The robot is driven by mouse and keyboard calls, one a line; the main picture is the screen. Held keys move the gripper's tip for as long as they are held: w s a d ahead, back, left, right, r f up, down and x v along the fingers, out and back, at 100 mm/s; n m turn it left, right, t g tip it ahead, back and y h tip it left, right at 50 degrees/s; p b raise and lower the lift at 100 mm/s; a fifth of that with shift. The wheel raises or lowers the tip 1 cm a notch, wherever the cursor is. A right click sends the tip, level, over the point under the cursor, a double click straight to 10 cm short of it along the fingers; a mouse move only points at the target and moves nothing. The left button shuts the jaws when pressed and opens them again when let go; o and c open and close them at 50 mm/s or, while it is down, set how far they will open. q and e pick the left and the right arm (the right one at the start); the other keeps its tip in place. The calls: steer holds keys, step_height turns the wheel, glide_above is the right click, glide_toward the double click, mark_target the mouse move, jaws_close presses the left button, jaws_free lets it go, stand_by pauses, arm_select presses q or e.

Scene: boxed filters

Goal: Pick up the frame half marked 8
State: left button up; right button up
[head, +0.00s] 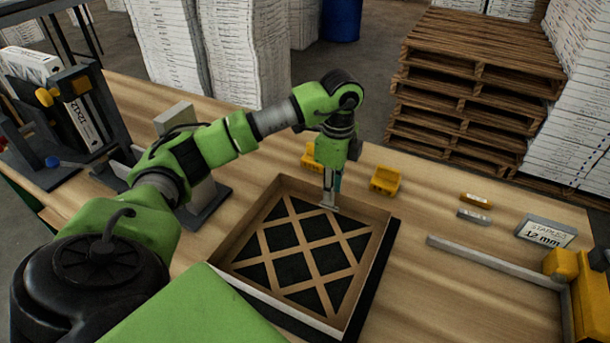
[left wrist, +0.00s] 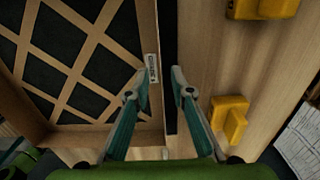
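A shallow cardboard frame half (head: 361,290) with a diagonal lattice over dark filter material lies open side up on a black base on the bench. It also shows in the left wrist view (left wrist: 146,22). A small white label (left wrist: 152,67) sits inside its wall; I cannot read an 8 on it. My left gripper (head: 330,202) points down at the frame's far wall. In the left wrist view my left gripper (left wrist: 160,75) is open, its fingertips apart on either side of that wall, with nothing visibly clamped. My right gripper is not in view.
Yellow blocks (head: 385,180) stand just behind the frame. A metal bar (head: 490,261), a staples box (head: 545,231) and small staple strips lie to the right. A fixture holding a white box (head: 85,118) stands at left. Pallets (head: 470,90) are beyond the bench.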

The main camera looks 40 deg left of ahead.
arm_select(q)
steer(key=shift+f, duration=0.65)
jaws_close()
